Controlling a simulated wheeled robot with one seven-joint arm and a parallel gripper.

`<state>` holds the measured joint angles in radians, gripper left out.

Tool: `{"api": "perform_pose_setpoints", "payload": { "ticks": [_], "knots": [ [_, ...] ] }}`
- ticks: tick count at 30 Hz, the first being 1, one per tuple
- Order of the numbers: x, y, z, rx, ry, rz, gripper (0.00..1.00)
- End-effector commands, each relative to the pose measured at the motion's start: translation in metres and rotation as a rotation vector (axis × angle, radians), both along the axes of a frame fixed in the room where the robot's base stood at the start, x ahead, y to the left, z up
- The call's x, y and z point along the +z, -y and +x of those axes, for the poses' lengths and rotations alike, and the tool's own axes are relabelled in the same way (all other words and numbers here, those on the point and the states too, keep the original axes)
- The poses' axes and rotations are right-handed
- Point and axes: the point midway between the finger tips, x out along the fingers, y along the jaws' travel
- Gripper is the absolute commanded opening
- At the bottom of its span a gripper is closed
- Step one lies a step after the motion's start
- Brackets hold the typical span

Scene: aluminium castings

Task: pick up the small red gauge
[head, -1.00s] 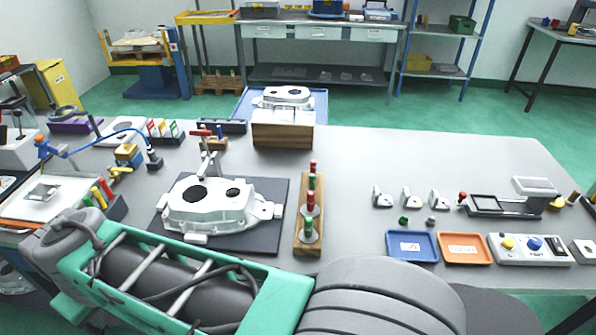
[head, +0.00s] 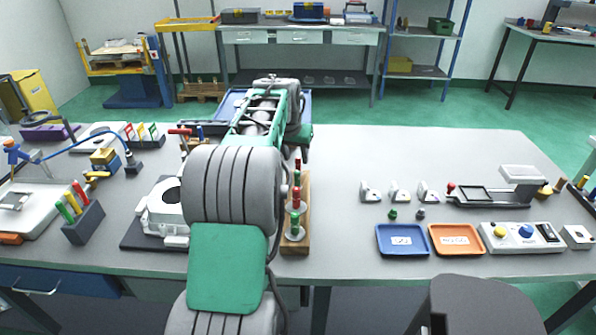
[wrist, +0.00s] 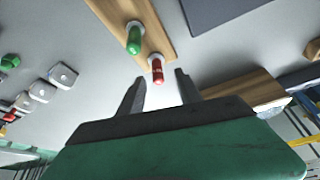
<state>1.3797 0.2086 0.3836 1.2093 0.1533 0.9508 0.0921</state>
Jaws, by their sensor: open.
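The small red gauge (wrist: 157,70) stands near the end of a wooden rack (wrist: 112,12) in the wrist view. A green gauge (wrist: 133,38) stands beside it in the same rack. My gripper (wrist: 160,78) is open and empty. Its fingertips appear on either side of the red gauge in the wrist view; how far apart in depth I cannot tell. My arm hides most of the gripper in the head view.
A white casting (head: 160,213) on a dark plate is partly behind my arm. A wooden block (wrist: 245,88) lies close to the right finger in the wrist view. Blue (head: 402,252) and orange (head: 431,231) trays are at right. The bench between rack and trays is clear.

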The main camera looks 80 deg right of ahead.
Motion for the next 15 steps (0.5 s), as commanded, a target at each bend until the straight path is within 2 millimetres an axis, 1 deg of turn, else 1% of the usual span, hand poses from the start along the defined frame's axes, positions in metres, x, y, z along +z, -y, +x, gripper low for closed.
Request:
{"api": "perform_pose_setpoints", "payload": {
  "ticks": [3,6,12,15],
  "knots": [
    [-0.021,0.008,-0.005,-0.002,-0.001,0.005,0.41],
    [-0.034,0.014,-0.004,0.0,0.0,0.002,0.41],
    [-0.036,0.015,-0.004,0.001,0.001,0.0,0.41],
    [-0.036,0.015,-0.004,0.001,0.0,0.0,0.34]
  ]
}}
